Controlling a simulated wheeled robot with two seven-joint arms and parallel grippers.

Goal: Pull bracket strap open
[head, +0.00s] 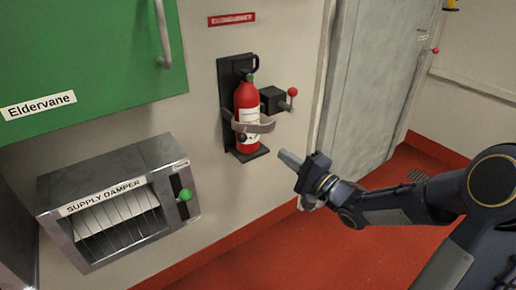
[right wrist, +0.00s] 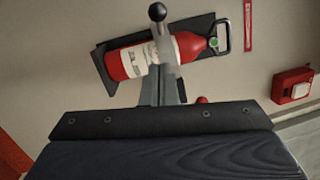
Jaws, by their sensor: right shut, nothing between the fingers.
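A red fire extinguisher (head: 246,98) stands upright against a black wall bracket (head: 227,85). The grey bracket strap (head: 262,127) passes around its front, low down, with a small black ball knob (head: 242,138) on it. My right gripper (head: 290,158) is shut and empty, to the right of and below the strap, apart from it in the head view. In the right wrist view the shut fingers (right wrist: 161,88) point toward the extinguisher (right wrist: 140,59). The black knob (right wrist: 157,12) shows beyond them, and the fingers partly hide the strap. My left gripper is out of view.
A black box with a red-knobbed lever (head: 292,92) sits on the wall right of the extinguisher. The supply damper (head: 110,195) is at lower left, below a green cabinet (head: 85,60). A grey door (head: 380,75) is at right. The red floor before the wall is clear.

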